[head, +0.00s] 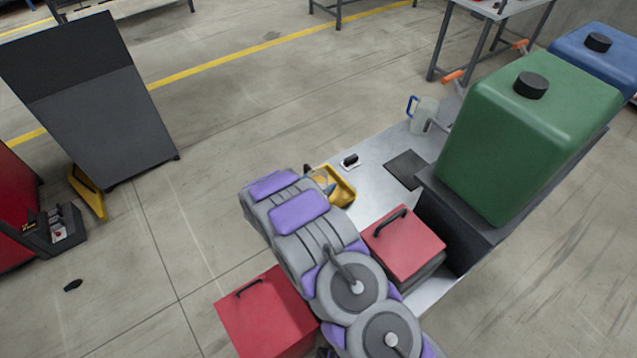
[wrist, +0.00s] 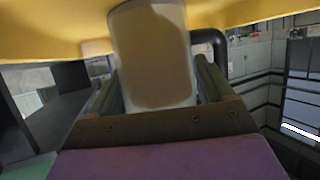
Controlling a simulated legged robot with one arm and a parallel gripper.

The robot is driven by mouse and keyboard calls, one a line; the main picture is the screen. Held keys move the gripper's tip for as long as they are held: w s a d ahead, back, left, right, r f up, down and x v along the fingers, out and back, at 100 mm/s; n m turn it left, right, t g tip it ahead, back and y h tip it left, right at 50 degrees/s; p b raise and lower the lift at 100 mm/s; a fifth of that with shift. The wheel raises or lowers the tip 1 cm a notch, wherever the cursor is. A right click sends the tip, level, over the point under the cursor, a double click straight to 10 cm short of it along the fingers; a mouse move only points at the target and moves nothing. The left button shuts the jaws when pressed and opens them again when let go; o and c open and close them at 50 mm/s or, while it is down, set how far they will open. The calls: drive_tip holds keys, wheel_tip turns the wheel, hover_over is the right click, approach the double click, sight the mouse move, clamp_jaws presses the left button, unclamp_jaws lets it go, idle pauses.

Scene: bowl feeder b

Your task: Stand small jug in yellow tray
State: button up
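The yellow tray (head: 342,190) lies at the near left edge of the grey bench, just beyond my arm. It shows as a yellow band across the top of the wrist view (wrist: 250,12). The small jug (wrist: 152,55), a pale cylinder with a brownish face, is between the fingers of my gripper (wrist: 157,88), which appear to touch both sides. A dark curved handle (wrist: 221,48) shows at its right. In the head view my arm hides most of the gripper and jug at the tray. Whether the jug's base rests on the tray is hidden.
A clear jug with a blue handle (head: 424,115) stands at the bench's far end. Green (head: 530,130) and blue (head: 605,62) tanks stand on the right. A dark square pad (head: 407,169) and a small black-topped item (head: 349,161) lie on the bench. Red boxes (head: 403,243) flank my arm.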

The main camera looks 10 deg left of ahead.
drive_tip(key=shift+o, duration=1)
drive_tip(key=shift+r, duration=0.1)
drive_tip(key=p+v, duration=0.1)
drive_tip(key=v, duration=1.1)
